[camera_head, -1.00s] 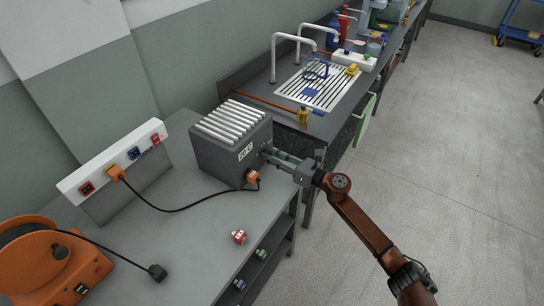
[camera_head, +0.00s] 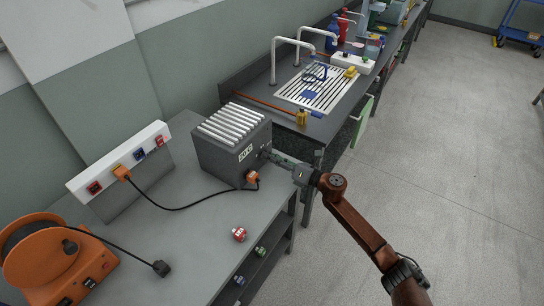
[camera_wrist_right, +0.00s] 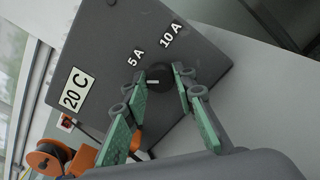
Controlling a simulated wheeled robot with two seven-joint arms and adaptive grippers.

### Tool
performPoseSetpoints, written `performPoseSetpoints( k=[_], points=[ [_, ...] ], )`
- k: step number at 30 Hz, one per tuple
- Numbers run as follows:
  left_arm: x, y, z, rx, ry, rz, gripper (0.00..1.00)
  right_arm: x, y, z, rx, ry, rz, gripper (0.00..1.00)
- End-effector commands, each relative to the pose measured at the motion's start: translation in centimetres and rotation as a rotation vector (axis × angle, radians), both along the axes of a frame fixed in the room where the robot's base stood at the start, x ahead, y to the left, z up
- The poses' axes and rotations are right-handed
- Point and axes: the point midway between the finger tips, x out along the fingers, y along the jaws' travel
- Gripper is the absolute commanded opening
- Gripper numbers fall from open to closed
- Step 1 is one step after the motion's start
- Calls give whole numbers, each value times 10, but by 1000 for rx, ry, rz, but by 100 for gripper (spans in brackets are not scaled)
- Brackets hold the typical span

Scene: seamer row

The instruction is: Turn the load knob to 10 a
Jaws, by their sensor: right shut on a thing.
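The dark grey load box (camera_head: 234,150), with a ribbed white top, stands at the table's right edge. In the right wrist view its face (camera_wrist_right: 205,60) carries the labels 20 C, 5 A (camera_wrist_right: 136,57) and 10 A (camera_wrist_right: 172,35). The dark load knob (camera_wrist_right: 158,77) lies between my right gripper's green fingers, partly hidden by them. A small white mark shows on it, but I cannot tell clearly which label it points to. My right gripper (camera_head: 270,156) is shut on the knob, with its wrist rolled. My left gripper is not in view.
An orange plug (camera_head: 252,177) sits low in the box's front, its black cable running to a socket strip (camera_head: 118,168). An orange cable reel (camera_head: 50,265) stands at the left.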

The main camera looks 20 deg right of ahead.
Motion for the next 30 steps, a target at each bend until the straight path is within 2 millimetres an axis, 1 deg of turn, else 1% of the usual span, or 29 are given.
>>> performPoseSetpoints(
  k=[1,6,30],
  points=[
    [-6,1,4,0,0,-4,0,0,0,5,37,26,-1,1],
    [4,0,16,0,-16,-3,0,0,0,5,165,127,0,1],
    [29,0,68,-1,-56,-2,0,1,-1,3,763,593,-2,1]
  ],
)
